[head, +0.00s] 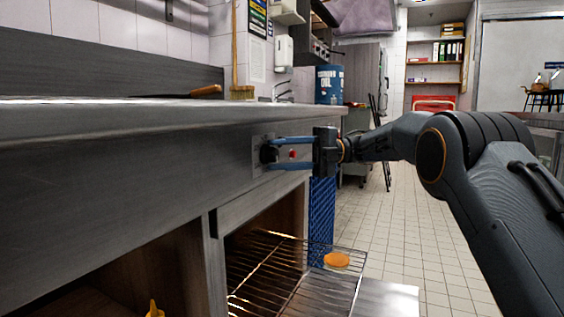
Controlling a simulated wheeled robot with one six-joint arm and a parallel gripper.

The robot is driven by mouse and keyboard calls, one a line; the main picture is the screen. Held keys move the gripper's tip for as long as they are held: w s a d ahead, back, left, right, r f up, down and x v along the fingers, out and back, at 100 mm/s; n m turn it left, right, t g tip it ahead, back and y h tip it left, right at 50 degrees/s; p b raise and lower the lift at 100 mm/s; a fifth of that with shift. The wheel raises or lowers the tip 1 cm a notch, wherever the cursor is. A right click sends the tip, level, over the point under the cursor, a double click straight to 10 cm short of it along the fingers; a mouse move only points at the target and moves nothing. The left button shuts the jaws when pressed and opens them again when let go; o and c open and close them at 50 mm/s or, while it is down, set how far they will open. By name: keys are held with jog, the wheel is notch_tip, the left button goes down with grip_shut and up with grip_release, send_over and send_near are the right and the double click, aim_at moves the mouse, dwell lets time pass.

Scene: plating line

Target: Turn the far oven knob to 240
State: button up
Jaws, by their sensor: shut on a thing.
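A dark round oven knob (268,154) sits on a small grey plate on the counter's front face. My gripper (277,154) reaches in from the right, its two blue fingers above and below the knob, shut on it. A small red part (292,154) shows between the fingers, to the right of the knob. The knob's markings and pointer are too small to read. No other oven knob shows clearly.
An open oven with a wire rack (275,270) lies below, with an orange round item (337,260) on it. The metal counter (130,130) runs along the left.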

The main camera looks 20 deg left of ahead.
jog(key=n+t+h, duration=0.1)
jog(key=n+t, duration=0.1)
jog(key=n+t+h, duration=0.1)
jog(key=n+t, duration=0.1)
jog(key=t, duration=0.1)
jog(key=r+n+t+h, duration=0.1)
jog(key=n+t+h, duration=0.1)
jog(key=t, duration=0.1)
jog(key=shift+s+r, duration=0.1)
jog(key=shift+s, duration=0.25)
dwell(0.7)
jog(key=o, duration=0.8)
jog(key=shift+p+v, duration=1.6)
jog(key=shift+v, duration=2.25)
